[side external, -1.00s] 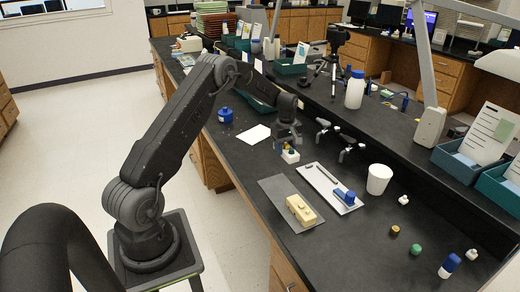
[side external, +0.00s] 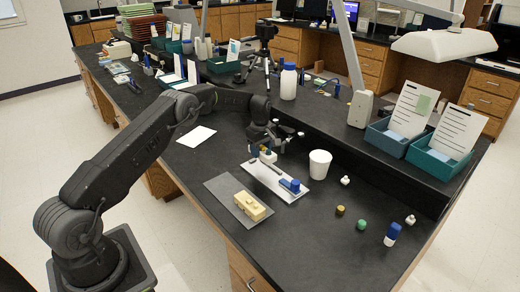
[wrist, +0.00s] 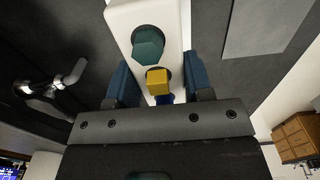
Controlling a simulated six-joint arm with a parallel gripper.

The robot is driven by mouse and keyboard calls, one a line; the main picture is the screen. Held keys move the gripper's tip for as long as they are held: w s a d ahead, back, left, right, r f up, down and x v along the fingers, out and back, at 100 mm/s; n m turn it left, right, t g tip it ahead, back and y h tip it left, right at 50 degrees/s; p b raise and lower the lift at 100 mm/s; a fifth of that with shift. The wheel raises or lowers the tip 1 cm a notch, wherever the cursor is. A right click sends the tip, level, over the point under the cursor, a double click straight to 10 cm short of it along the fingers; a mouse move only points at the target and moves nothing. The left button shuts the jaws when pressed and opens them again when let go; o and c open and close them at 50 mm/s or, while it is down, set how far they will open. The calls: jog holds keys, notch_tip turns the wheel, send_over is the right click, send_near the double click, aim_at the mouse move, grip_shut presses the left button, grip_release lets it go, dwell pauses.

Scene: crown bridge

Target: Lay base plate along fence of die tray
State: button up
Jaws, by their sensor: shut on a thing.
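A white block with coloured pegs, likely the base plate (side external: 268,158), is between the fingers of my gripper (side external: 266,147). In the wrist view the blue fingers (wrist: 161,82) are shut on the white block (wrist: 176,22), with a teal peg, a yellow peg and a bit of blue showing on it. In the side view it hangs at the far-left end of a long white tray (side external: 275,179), likely the die tray. I cannot tell whether it touches the tray. A blue piece (side external: 290,186) lies at the tray's near end. A fence is not clearly visible.
A grey mat (side external: 222,190) with a yellow block (side external: 250,206) lies left of the tray. Several small coloured items lie further right. A white sheet (side external: 196,136) lies to the left.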

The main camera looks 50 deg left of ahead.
aim_at(261, 170)
jog(key=shift+f, duration=3)
jog(key=shift+f, duration=0.3)
jog(key=o, duration=1.1)
